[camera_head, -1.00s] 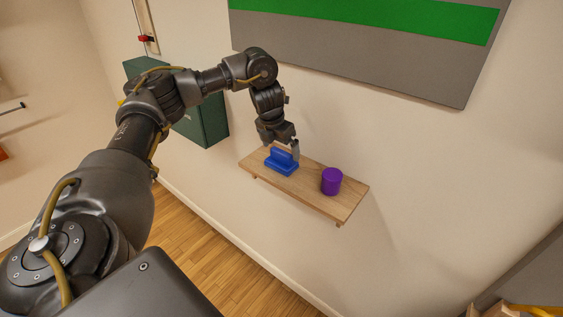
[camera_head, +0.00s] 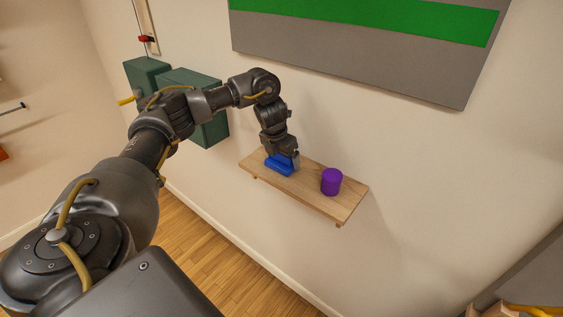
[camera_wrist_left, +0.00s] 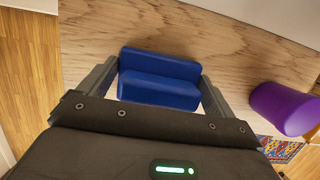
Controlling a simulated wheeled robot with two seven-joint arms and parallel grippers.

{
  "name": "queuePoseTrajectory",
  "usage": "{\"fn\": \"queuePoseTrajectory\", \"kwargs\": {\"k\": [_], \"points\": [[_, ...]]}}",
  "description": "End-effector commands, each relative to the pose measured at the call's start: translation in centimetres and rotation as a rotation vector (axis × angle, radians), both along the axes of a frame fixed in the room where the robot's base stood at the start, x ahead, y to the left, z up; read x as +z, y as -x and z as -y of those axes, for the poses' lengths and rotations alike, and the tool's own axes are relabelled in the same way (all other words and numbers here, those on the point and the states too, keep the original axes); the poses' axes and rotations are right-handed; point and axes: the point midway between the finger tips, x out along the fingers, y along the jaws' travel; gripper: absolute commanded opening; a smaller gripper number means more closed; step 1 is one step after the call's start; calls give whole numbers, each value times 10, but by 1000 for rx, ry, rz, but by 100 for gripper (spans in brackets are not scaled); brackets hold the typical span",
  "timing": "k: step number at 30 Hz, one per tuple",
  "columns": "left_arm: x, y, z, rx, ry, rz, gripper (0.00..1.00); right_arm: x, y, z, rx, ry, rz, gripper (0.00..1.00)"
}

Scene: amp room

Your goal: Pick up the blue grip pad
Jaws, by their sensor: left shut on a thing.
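The blue grip pad (camera_head: 280,166) sits on the wooden wall shelf (camera_head: 318,203), towards its left end. It also shows in the left wrist view (camera_wrist_left: 160,78), with a raised block along its base. My left gripper (camera_head: 283,157) is down at the pad from above, shut on it. In the left wrist view its fingers (camera_wrist_left: 160,88) stand at the two sides of the pad. In the head view the gripper hides the pad's upper part. My right gripper is not in view.
A purple cylinder (camera_head: 331,182) stands on the shelf right of the pad, also seen in the left wrist view (camera_wrist_left: 285,108). Dark green boxes (camera_head: 205,88) are on the wall behind my arm. A grey panel with a green stripe (camera_head: 365,48) hangs above.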

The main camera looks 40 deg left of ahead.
Motion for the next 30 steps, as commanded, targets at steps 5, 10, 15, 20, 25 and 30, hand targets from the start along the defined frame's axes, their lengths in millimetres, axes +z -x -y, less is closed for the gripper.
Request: {"fn": "queuePoseTrajectory", "kwargs": {"k": [5,10,15,20,25,30], "points": [[0,0,0,0,0,0,66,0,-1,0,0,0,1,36],[8,0,0,0,1,1,66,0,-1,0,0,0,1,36],[35,-1,0,-1,0,6,66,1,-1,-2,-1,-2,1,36],[71,27,-15,0,-3,8,66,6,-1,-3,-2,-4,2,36],[100,60,-29,1,-1,5,66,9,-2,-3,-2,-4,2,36],[118,95,-44,2,0,4,66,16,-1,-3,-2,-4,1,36]]}}
